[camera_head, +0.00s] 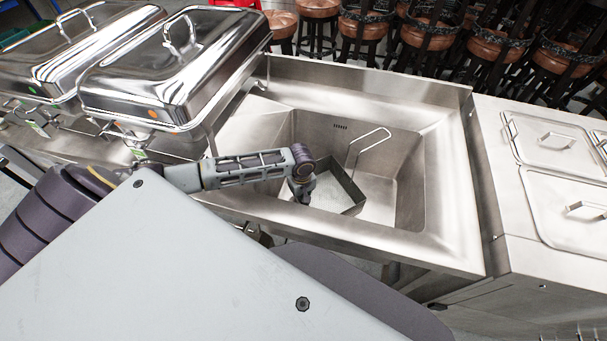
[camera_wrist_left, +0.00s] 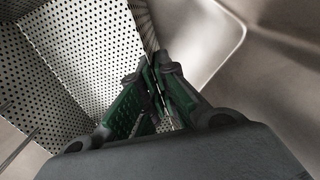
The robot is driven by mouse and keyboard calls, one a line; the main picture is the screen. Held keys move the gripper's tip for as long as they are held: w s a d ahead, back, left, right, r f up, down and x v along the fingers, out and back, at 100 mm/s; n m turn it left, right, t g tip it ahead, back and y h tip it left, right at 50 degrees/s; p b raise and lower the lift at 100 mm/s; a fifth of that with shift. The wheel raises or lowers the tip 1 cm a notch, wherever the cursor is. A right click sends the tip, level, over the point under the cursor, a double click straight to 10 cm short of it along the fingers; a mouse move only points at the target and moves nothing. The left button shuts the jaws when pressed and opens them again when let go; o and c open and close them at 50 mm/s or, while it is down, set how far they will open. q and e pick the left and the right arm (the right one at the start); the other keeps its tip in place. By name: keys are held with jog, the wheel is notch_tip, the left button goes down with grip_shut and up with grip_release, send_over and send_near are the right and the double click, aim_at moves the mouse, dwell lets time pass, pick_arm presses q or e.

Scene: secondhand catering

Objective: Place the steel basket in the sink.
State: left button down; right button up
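The steel basket (camera_head: 349,192), an open box with a long wire handle, is inside the sink (camera_head: 408,190). Its handle rises toward the right. My left gripper (camera_head: 303,190) is at the basket's left side, over the near part of the sink; its fingertips are hard to see there. In the left wrist view the perforated basket wall (camera_wrist_left: 80,45) fills the left. My left gripper's fingers (camera_wrist_left: 160,70) are close together at a basket wall and look closed on it. I cannot tell whether the basket rests fully on the sink bottom. My right gripper is not in view.
Two chafing dishes with shiny lids (camera_head: 178,70) stand left of the sink. A steel counter with lidded wells (camera_head: 555,140) is at the right. Several stools (camera_head: 365,25) stand behind the sink's back edge. The right part of the basin is clear.

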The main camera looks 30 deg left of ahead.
pick_arm(q)
jog(key=shift+f, duration=0.15)
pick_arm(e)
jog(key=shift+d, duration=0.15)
pick_arm(q)
jog(key=shift+f, duration=0.2)
jog(key=shift+w+f, duration=0.1)
jog(key=shift+f, duration=1.5)
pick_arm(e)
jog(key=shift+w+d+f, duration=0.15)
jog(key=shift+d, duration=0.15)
pick_arm(q)
jog(key=shift+f, duration=0.1)
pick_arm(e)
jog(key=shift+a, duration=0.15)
pick_arm(q)
jog(key=c, duration=1.6)
grip_release()
jog(key=shift+c, duration=0.2)
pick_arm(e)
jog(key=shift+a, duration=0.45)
